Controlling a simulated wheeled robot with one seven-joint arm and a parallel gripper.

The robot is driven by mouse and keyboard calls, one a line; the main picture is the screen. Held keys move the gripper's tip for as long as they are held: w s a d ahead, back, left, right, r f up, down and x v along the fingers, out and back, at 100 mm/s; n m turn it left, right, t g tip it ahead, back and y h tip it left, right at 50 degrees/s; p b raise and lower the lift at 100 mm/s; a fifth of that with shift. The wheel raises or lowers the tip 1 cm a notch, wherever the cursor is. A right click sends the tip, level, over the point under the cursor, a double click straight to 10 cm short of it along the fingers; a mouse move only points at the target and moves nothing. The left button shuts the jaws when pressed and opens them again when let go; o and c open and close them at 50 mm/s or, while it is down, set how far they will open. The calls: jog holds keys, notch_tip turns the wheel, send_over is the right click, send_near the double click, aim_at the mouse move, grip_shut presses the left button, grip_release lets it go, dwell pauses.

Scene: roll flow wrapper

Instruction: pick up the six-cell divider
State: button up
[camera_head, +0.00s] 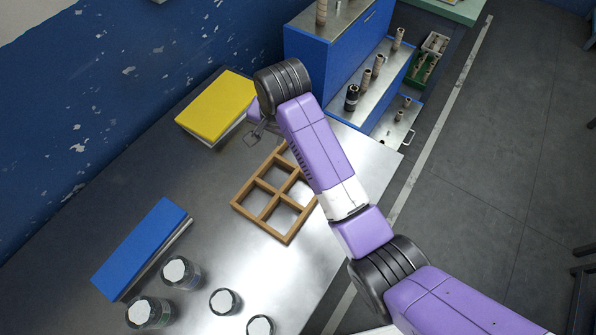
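The divider (258,223) is a brown wooden frame with open cells, lying flat on the metal table. My arm covers its right side, so not all of its cells show. My gripper (256,134) is beyond the divider's far corner, between it and the yellow-topped block. The gripper looks apart from the divider, and nothing shows held in it. It is small and partly hidden by my wrist, so I cannot tell how far its fingers are apart.
A yellow-topped block (217,105) lies near the wall, and a blue-topped one (140,248) at the left. Several dark jars with white tops, one here (181,272), stand at the front. A blue cabinet (338,62) with shelves adjoins the table's far end. Bare table (175,170) lies left of the divider.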

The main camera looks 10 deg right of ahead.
aim_at(290, 179)
jog(key=s+d+f+m+g, duration=0.1)
jog(key=s, duration=0.1)
jog(key=s+d+f+g+h, duration=0.1)
jog(key=s, duration=0.1)
jog(key=s+d+f+m+g, duration=0.1)
jog(key=s, duration=0.2)
jog(key=shift+d+f+m+g, duration=0.2)
jog(key=shift+m+g, duration=0.1)
jog(key=shift+g, duration=0.1)
jog(key=shift+s+a+f+p, duration=0.15)
jog(key=shift+f+p, duration=0.2)
jog(key=shift+f, duration=1.55)
jog(key=shift+s+d+f+p, duration=0.1)
jog(key=shift+f+p, duration=0.25)
jog(key=shift+f, duration=1.55)
grip_shut()
